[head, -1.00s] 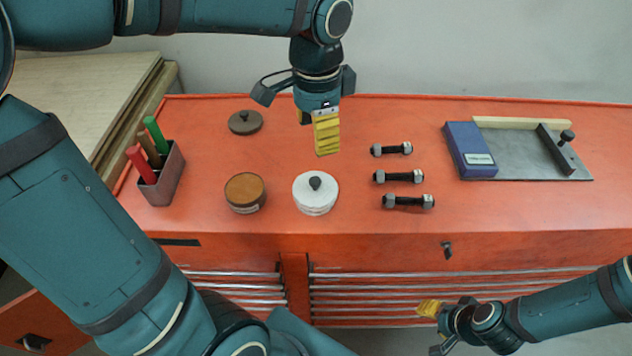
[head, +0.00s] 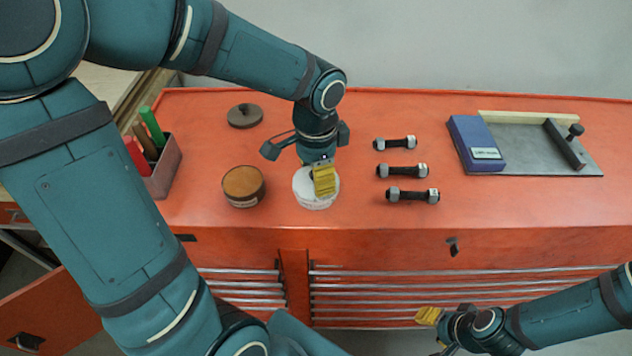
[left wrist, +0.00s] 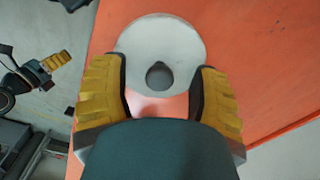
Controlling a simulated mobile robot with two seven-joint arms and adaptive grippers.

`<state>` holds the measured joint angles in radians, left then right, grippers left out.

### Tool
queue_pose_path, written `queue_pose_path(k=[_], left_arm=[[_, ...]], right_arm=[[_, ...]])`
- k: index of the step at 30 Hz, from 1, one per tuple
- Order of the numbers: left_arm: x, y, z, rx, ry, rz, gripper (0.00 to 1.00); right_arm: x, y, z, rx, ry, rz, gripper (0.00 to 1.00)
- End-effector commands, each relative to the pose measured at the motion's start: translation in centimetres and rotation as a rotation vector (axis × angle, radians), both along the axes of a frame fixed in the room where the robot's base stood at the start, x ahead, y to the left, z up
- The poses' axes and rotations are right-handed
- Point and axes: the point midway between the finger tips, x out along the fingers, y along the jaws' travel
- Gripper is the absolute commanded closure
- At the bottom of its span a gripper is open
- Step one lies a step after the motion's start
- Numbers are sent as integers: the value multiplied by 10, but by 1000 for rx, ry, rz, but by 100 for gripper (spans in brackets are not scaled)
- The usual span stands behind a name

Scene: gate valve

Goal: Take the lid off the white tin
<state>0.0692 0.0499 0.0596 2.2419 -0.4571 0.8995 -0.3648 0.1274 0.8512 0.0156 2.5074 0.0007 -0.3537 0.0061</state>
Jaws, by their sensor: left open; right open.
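The white tin (head: 318,203) stands on the red cabinet top, with my left gripper (head: 322,180) over it and hiding most of its lid. In the left wrist view, the round white lid (left wrist: 160,40) with its dark knob (left wrist: 159,76) shows between the two yellow fingers of my left gripper (left wrist: 160,95). The fingers are open and apart, one on each side of the knob, and do not touch it. Whether they touch the lid is not clear. My right gripper (head: 428,317) is open and empty, low in front of the cabinet's drawers.
A brown round tin (head: 243,186) stands left of the white tin, with a dark lid (head: 245,116) lying behind it. A holder (head: 165,170) with colored handles is farther left. Several bolts (head: 402,171) lie to the right. A blue box (head: 474,145) sits on a grey plate (head: 535,152).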

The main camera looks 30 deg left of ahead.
Motion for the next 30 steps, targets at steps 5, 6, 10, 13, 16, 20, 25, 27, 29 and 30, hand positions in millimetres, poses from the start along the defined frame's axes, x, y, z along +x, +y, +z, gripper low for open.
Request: queue_pose_path(k=[5,6,10,13,16,20,25,27,29,30], left_arm=[[0,0,-4,0,0,-1,39],[0,0,-4,0,0,-1,39],[0,0,-4,0,0,0,51],[0,0,-4,0,0,-1,86],[0,0,-4,0,0,-1,100],[0,0,-4,0,0,-1,100],[0,0,-4,0,0,-1,100],[0,0,-1,0,-1,-1,100],[1,0,5,0,-3,0,100],[1,0,10,0,-4,0,100]], right_arm=[[-1,0,-1,0,2,1,53],[-1,0,-1,0,2,1,53],[-1,0,-1,0,2,1,53],[-1,0,-1,0,2,1,53],[-1,0,-1,0,1,0,53],[0,0,-1,0,1,0,53],[0,0,-1,0,1,0,53],[0,0,0,0,1,0,53],[0,0,2,0,0,0,53],[0,0,3,0,-1,-1,53]])
